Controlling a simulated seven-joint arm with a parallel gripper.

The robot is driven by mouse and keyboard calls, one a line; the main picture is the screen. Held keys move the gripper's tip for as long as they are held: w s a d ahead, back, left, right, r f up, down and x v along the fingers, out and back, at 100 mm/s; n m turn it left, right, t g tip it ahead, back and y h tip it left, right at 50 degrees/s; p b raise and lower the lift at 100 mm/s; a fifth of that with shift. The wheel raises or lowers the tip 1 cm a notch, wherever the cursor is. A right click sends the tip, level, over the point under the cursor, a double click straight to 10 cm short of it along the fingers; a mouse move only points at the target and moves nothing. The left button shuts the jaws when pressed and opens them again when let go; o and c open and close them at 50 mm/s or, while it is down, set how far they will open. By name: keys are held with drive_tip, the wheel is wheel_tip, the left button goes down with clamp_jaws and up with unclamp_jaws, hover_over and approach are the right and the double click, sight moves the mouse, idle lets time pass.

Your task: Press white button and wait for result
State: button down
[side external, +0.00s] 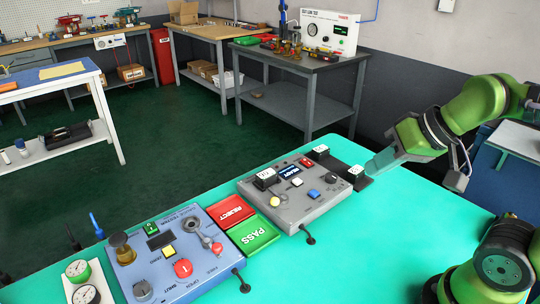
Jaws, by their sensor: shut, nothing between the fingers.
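A grey control box (302,210) sits on the turquoise table, right of centre. On its top are a dark display (290,171), a small white button (297,182), a red button (306,162), a blue button (314,193), a yellow knob (275,201) and a black knob (331,178). My gripper (371,168) is shut and empty. It points down and left from the right, beside the box's right end and close to a black block with a white top (355,171). It appears apart from the white button. The display text is too small to read surely.
A red REJECT tray (231,212) and a green PASS tray (253,234) lie left of the box. A blue-grey panel (205,275) with a valve and knobs is further left, near round gauges (78,269). The turquoise table (390,240) is clear at front right.

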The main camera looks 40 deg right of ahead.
drive_tip(key=w+d+f+n+h, duration=0.2)
drive_tip(key=w+d+f+h, duration=0.1)
drive_tip(key=w+d, duration=0.35)
drive_tip(key=w+d+f+n+h, duration=0.2)
drive_tip(key=w+d+h, duration=0.1)
drive_tip(key=w+d, duration=0.35)
drive_tip(key=w+f+n+t, duration=0.1)
drive_tip(key=w+f+n, duration=0.1)
drive_tip(key=w+n, duration=0.45)
drive_tip(key=w+a+f+n+y, duration=0.2)
drive_tip(key=w+a+n+y, duration=0.3)
drive_tip(key=a+y, duration=0.1)
drive_tip(key=shift+a+t, duration=0.4)
drive_tip(key=shift+a, duration=0.25)
drive_tip(key=shift+f, duration=0.15)
